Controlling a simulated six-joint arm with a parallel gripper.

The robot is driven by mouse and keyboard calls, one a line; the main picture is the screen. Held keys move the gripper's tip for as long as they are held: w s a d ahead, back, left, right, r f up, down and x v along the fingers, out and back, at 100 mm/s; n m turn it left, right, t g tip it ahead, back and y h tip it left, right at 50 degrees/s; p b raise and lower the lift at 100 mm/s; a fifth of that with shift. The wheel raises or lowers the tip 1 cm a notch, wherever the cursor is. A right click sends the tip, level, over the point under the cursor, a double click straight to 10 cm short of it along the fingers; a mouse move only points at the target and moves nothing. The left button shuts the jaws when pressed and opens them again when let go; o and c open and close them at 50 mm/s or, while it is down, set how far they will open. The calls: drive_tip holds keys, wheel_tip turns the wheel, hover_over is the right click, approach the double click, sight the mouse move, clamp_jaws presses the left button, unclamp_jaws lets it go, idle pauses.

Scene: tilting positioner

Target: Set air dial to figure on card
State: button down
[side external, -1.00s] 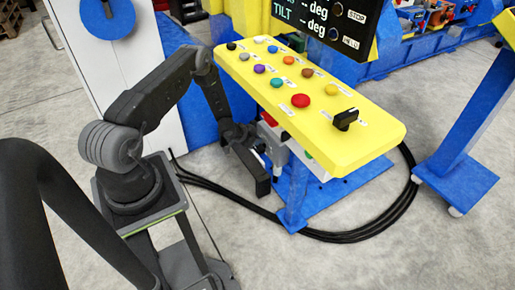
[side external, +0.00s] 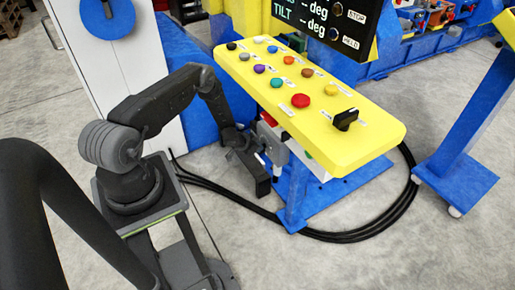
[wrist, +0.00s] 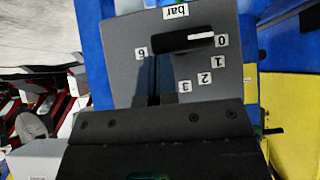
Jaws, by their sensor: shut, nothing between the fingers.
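The air dial (wrist: 180,40) is a black bar knob on a grey plate (wrist: 120,85) marked "bar", seen upside down in the wrist view. Its white line lies toward the 0; figures 1, 2, 3 and 6 also show. My gripper (wrist: 155,60) is shut and empty, its fingertips close below the knob in the picture, covering part of the scale between 3 and 6. I cannot tell if they touch the knob. In the side view my gripper (side external: 262,150) is under the left edge of the yellow console, beside the grey box. I cannot make out a card with a figure.
The yellow console (side external: 350,155) with several coloured buttons and a black selector (side external: 345,119) overhangs the dial area. A blue post stands below it. Black cables (side external: 350,238) loop on the floor. A black display (side external: 325,22) stands behind.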

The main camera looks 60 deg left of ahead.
drive_tip(key=shift+d+f+m+y, duration=0.3)
drive_tip(key=shift+m+y, duration=0.1)
drive_tip(key=shift+y, duration=0.2)
idle(0.3)
drive_tip(key=shift+d+f+m+y, duration=0.15)
drive_tip(key=shift+f+m+y, duration=0.35)
drive_tip(key=shift+f+y, duration=0.6)
drive_tip(key=shift+d+f+m+y, duration=0.15)
drive_tip(key=shift+f+m+y, duration=0.45)
drive_tip(key=shift+f, duration=0.85)
drive_tip(key=shift+d, duration=0.1)
idle(0.4)
